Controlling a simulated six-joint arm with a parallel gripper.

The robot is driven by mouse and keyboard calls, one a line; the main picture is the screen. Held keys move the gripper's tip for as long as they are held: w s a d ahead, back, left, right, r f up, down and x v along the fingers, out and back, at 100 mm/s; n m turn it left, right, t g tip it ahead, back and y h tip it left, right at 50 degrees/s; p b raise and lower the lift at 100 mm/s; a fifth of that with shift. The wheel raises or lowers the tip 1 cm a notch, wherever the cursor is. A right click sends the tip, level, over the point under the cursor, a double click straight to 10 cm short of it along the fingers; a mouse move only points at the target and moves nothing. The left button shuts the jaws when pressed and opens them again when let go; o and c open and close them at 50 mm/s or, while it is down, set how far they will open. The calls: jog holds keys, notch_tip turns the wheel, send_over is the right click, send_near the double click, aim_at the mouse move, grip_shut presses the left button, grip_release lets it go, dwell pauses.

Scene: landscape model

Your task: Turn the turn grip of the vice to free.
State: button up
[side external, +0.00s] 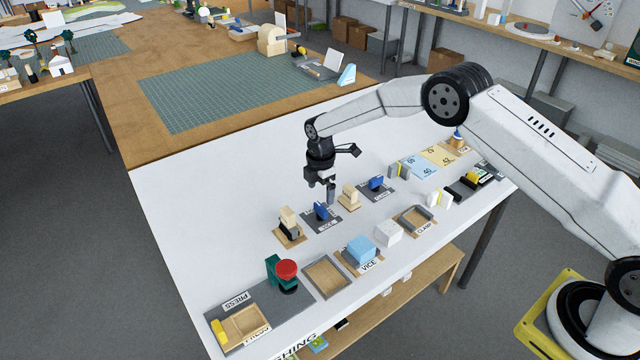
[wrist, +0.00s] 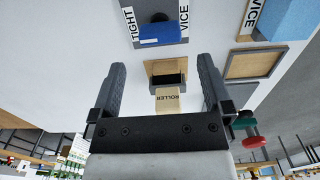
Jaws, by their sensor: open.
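The vice's turn grip is a blue bar-shaped knob (side external: 321,211) on a dark grey plate (side external: 333,224) in the side external view. In the wrist view the blue knob (wrist: 162,34) lies crosswise near the top, with the words TIGHT and VICE on its plate (wrist: 178,52). The free mark is not visible. My gripper (side external: 330,194) hangs just above the plate, pointing down. In the wrist view its two fingers (wrist: 162,64) are wide apart with nothing between them, and the knob shows beyond the fingertips, apart from them.
A wooden holder marked ROLLER (wrist: 168,92) stands beside the plate. A second blue knob (side external: 376,184) sits on another plate to the right. A light blue block (side external: 361,249) is at the VICE tray in front. A red-topped press (side external: 287,270) stands front left. The white table's left part is clear.

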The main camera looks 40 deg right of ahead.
aim_at(321, 206)
jog(key=shift+f, duration=3.25)
jog(key=c, duration=1.2)
jog(key=shift+o, duration=0.2)
